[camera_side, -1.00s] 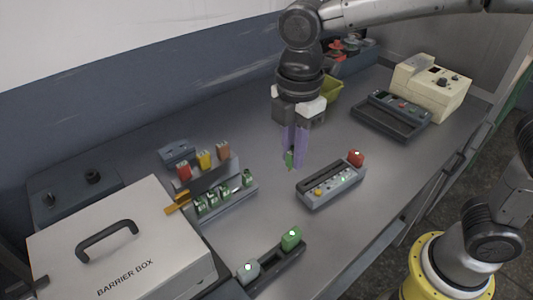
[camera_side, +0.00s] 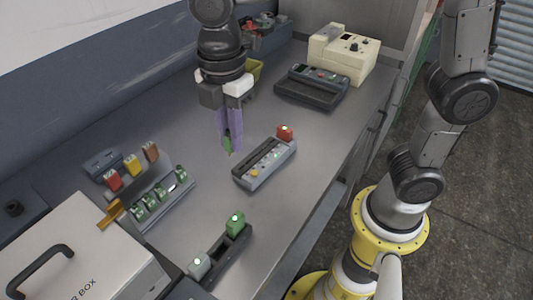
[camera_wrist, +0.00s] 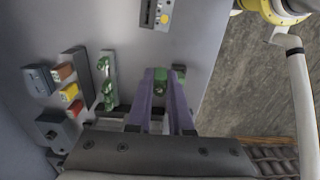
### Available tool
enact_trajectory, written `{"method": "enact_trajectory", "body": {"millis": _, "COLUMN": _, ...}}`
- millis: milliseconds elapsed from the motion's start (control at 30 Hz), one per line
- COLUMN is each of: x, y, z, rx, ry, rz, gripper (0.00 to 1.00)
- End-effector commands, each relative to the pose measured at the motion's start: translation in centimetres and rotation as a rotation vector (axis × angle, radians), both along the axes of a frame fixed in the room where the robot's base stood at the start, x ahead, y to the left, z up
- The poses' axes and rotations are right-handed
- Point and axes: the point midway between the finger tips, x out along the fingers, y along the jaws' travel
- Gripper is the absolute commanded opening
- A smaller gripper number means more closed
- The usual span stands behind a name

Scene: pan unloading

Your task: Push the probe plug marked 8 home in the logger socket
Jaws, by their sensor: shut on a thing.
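My gripper (camera_side: 229,148) has purple fingers pointing down, and they are shut on a small green plug (camera_side: 228,143). The plug also shows between the fingertips in the wrist view (camera_wrist: 158,85). Its marking cannot be read. The gripper is above the bench, just left of a grey unit (camera_side: 262,168) with a row of small lights, a yellow button and a red block (camera_side: 285,132) at its far end. The plug appears apart from this unit. I cannot tell for sure which piece is the logger or where its socket lies.
A rack (camera_side: 157,204) with several green plugs stands at left, beside red, yellow and brown blocks. A dark rail (camera_side: 231,258) with a green and a grey block lies in front. The barrier box (camera_side: 78,258) fills the near left corner. Open bench lies behind the gripper.

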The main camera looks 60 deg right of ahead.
Motion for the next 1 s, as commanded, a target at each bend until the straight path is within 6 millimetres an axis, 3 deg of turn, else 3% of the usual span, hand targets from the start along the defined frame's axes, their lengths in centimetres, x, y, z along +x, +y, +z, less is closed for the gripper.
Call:
{"method": "enact_trajectory", "body": {"millis": 233, "x": 0.3, "y": -0.5, "z": -0.5, "rx": -0.001, "ry": 0.002, "rz": -0.010, "gripper": 0.00}}
{"method": "enact_trajectory", "body": {"millis": 600, "x": 2.9, "y": -5.5, "z": -5.5, "rx": 0.000, "ry": 0.001, "rz": -0.085, "gripper": 0.00}}
{"method": "enact_trajectory", "body": {"millis": 1000, "x": 3.0, "y": -5.7, "z": -7.1, "rx": -0.001, "ry": 0.002, "rz": -0.086, "gripper": 0.00}}
